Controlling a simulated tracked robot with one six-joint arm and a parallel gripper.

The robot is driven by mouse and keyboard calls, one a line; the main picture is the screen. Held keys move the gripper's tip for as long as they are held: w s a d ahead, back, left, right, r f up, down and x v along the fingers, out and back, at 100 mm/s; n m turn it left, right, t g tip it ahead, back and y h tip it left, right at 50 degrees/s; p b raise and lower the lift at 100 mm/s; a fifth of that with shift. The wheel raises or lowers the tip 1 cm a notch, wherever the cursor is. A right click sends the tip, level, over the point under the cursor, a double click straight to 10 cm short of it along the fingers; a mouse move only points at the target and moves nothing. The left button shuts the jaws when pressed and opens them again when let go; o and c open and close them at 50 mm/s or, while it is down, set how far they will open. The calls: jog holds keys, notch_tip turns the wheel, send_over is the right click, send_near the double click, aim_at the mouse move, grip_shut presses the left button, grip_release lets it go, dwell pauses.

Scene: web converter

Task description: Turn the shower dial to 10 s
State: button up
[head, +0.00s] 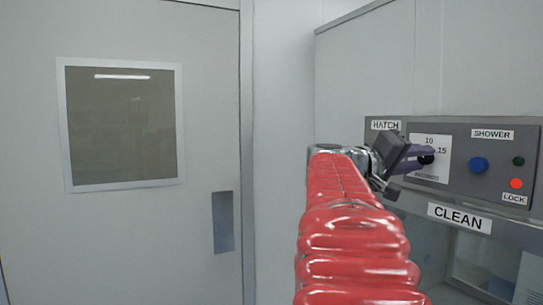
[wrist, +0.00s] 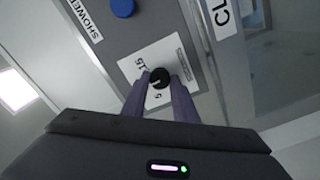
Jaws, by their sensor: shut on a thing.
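The shower dial is a black knob (head: 427,160) on a white scale plate (head: 444,147) at the left of the grey control panel. In the head view I read 10 above the knob and 15 to its upper right. My gripper (head: 420,157) reaches it from the left, its purple fingers shut on the knob. In the wrist view the fingers (wrist: 159,84) lie on both sides of the knob (wrist: 158,77). A small light mark shows on the knob's face, but I cannot tell which number it points to. Part of the scale is hidden by the fingers.
The panel (head: 460,188) also bears a blue button (head: 479,165), a dark green button (head: 519,160) and a red lamp (head: 516,183) by the LOCK label. A CLEAN label (head: 459,218) sits below, above a glazed hatch. A grey door (head: 120,225) stands at the left.

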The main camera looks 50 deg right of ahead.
jog(key=shift+w, duration=0.15)
jog(key=o, duration=0.8)
jog(key=shift+d, duration=0.1)
jog(key=shift+o, duration=1.3)
jog(key=v, duration=1.4)
